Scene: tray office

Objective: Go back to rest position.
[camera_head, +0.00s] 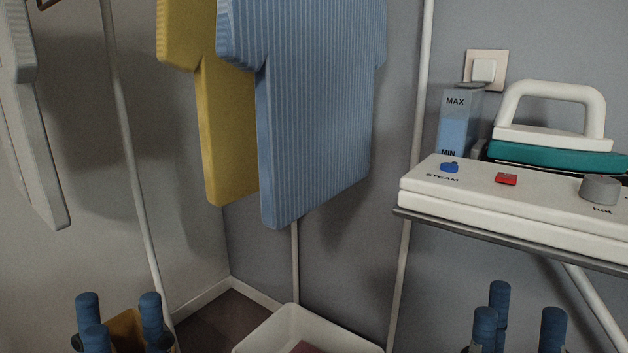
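My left gripper (116,312) is at the lower left edge of the head view, with its blue fingers pointing up. The fingers stand apart and nothing shows between them in its grasp. My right gripper (520,312) is at the lower right, below the ironing surface. Its blue fingers also point up, stand apart and hold nothing visible. The lower parts of both grippers and the arms are cut off by the bottom edge.
A white bin (262,339) with something dark red inside stands low between the grippers. A brown-orange object (128,325) shows behind the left fingers. A white iron station (470,190) with iron (550,95) is above right. Blue (320,110) and yellow (225,130) shirts hang ahead.

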